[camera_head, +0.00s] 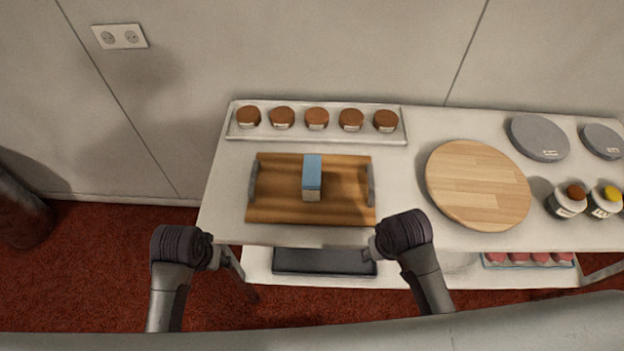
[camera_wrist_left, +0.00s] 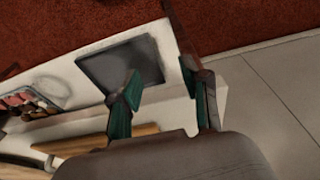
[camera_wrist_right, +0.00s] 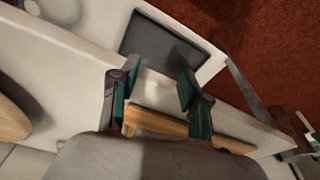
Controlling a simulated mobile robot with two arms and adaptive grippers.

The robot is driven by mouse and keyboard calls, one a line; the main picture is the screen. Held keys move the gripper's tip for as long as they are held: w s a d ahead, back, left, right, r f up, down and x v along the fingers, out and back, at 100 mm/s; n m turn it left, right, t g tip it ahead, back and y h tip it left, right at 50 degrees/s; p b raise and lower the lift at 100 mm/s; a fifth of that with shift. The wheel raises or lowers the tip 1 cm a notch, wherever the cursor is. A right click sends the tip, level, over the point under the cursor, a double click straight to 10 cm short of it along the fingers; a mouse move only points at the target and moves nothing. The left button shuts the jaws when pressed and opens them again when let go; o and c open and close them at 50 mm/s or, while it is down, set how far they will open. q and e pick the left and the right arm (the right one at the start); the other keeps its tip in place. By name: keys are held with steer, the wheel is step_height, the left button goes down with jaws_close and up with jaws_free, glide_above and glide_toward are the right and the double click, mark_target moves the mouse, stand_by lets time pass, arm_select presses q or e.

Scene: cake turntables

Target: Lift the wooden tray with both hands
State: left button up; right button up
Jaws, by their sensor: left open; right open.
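The wooden tray (camera_head: 280,190) lies flat on the white table, with a dark handle at its left end and another at its right end. A blue and tan box (camera_head: 312,175) stands on it. My left gripper (camera_head: 222,262) is in front of the table's front edge, to the left of the tray's near corner. My right gripper (camera_head: 372,250) is just in front of the table edge, near the tray's right end. Both grippers are open and empty, with fingers apart in the left wrist view (camera_wrist_left: 165,98) and the right wrist view (camera_wrist_right: 155,95). Neither touches the tray.
A white tray of several brown cakes (camera_head: 317,119) lies behind the wooden tray. A round wooden board (camera_head: 478,185) lies to its right. Grey discs (camera_head: 538,138) and jars (camera_head: 566,199) stand farther right. A dark slab (camera_head: 322,262) lies on the lower shelf.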

arm_select(q)
step_height(320, 180, up, 5)
steer(key=w, duration=0.2)
arm_select(e)
steer(key=shift+m+g+h, duration=0.4)
steer(key=shift+m+g, duration=0.1)
steer(key=shift+g, duration=0.2)
steer(key=w+r, duration=0.2)
steer(key=w, duration=0.2)
steer(key=w+a+r, duration=0.1)
steer(key=w+r, duration=0.1)
steer(key=w, duration=0.1)
steer(key=w+a+r, duration=0.1)
steer(key=w+r, duration=0.1)
steer(key=w, duration=0.2)
steer(key=shift+w+r, duration=0.3)
steer(key=shift+w, duration=0.05)
steer(key=m+g+h, duration=0.1)
steer(key=m+h, duration=0.1)
glide_toward(370, 174)
steer(key=v, duration=0.2)
arm_select(q)
steer(key=g+h, duration=0.2)
glide_toward(252, 180)
steer(key=x, duration=1.1)
steer(key=shift+s, duration=0.1)
arm_select(e)
steer(key=x, duration=1.2)
steer(key=shift+d+f, duration=0.1)
steer(key=shift+f, duration=0.3)
